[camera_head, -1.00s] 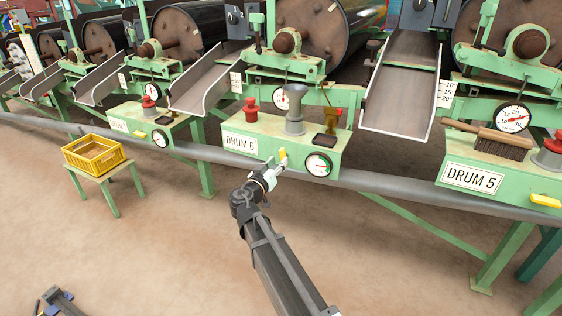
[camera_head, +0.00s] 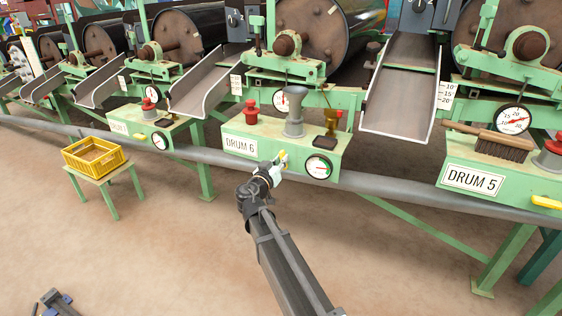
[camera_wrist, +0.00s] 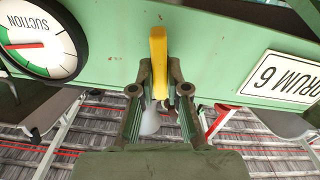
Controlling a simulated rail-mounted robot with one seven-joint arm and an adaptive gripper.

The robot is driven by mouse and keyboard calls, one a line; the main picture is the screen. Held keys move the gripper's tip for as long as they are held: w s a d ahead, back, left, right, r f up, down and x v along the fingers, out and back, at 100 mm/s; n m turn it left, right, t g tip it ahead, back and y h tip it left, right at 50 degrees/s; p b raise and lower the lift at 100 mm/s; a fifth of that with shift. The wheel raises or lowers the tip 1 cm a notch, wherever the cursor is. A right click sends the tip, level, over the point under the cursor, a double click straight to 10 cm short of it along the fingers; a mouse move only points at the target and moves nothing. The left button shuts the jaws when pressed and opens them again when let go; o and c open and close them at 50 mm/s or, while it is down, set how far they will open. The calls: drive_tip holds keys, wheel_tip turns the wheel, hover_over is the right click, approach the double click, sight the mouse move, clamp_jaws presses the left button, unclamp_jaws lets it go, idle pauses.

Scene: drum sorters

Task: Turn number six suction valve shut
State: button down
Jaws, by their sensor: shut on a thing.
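The number six suction valve is a yellow lever (camera_head: 283,156) on the front of the green box labelled DRUM 6 (camera_head: 240,146). It sits between the label and the suction gauge (camera_head: 318,167). The upside-down wrist view shows the lever (camera_wrist: 158,50) standing upright in the picture, with its lower part between my fingers. My gripper (camera_wrist: 160,78) is shut on the lever, one finger on each side. In the head view my gripper (camera_head: 279,165) reaches the box front from below and partly hides the lever. The gauge (camera_wrist: 38,38) has a red needle.
A red knob (camera_head: 250,112), a grey funnel (camera_head: 293,112) and a dark brass part (camera_head: 328,142) stand on the box. A grey pipe (camera_head: 380,183) runs just below it. A yellow crate (camera_head: 95,157) sits on a stool at left. A brush (camera_head: 500,147) lies on the DRUM 5 box.

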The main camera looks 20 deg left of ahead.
drive_tip(key=shift+a+f+n+p, duration=0.15)
drive_tip(key=shift+n+p, duration=0.95)
drive_tip(key=shift+n, duration=2.6)
drive_tip(key=shift+a+f+n+p, duration=0.1)
drive_tip(key=shift+n+p, duration=0.95)
drive_tip(key=shift+n, duration=2.65)
drive_tip(key=shift+w, duration=0.1)
drive_tip(key=c, duration=1.2)
unclamp_jaws()
drive_tip(key=shift+o, duration=0.2)
drive_tip(key=shift+f, duration=0.1)
